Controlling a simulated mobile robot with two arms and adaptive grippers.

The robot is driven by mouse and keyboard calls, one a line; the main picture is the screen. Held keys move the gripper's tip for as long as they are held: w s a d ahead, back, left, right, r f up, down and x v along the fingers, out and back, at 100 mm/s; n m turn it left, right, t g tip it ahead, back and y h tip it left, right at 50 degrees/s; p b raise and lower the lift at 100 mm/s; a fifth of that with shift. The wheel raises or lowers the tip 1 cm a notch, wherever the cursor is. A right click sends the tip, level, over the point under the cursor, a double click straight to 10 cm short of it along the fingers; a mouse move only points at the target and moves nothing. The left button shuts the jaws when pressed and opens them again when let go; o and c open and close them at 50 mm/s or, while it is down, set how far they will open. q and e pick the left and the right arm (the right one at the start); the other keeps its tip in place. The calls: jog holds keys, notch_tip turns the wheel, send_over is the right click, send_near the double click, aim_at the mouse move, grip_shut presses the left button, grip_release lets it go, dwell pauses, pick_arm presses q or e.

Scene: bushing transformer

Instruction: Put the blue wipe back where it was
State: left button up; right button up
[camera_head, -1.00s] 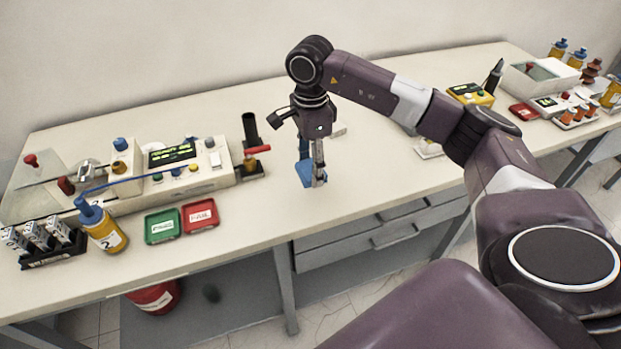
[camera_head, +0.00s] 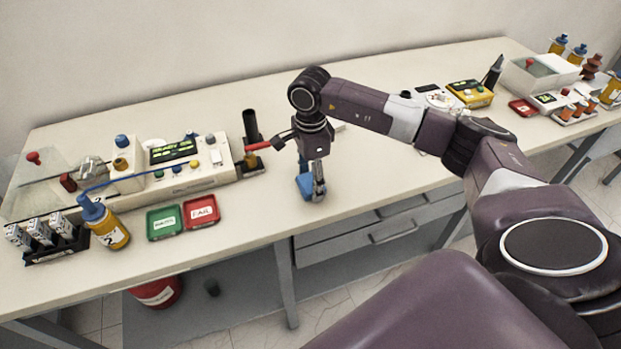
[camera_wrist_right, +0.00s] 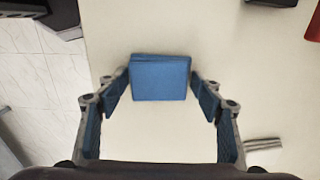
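The blue wipe (camera_head: 305,187) is a folded pad near the middle of the bench, at my right gripper (camera_head: 318,196). The gripper points down, low over the bench top. I cannot tell whether the wipe touches the bench. My left gripper is not in view.
The bench (camera_head: 245,225) is clear around the wipe. Left of it are a black stand with a red handle (camera_head: 257,146), a red tray (camera_head: 201,211), a green tray (camera_head: 164,222) and a tester (camera_head: 175,165). A yellow meter (camera_head: 470,94) stands to the right.

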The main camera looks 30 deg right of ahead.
aim_at(310, 181)
jog(key=shift+o, duration=0.7)
jog(key=shift+r, duration=0.2)
jog(key=shift+w+r, duration=0.1)
jog(key=shift+r, duration=0.25)
notch_tip(310, 181, up, 11)
jog(key=b, duration=0.3)
jog(key=shift+r, duration=0.15)
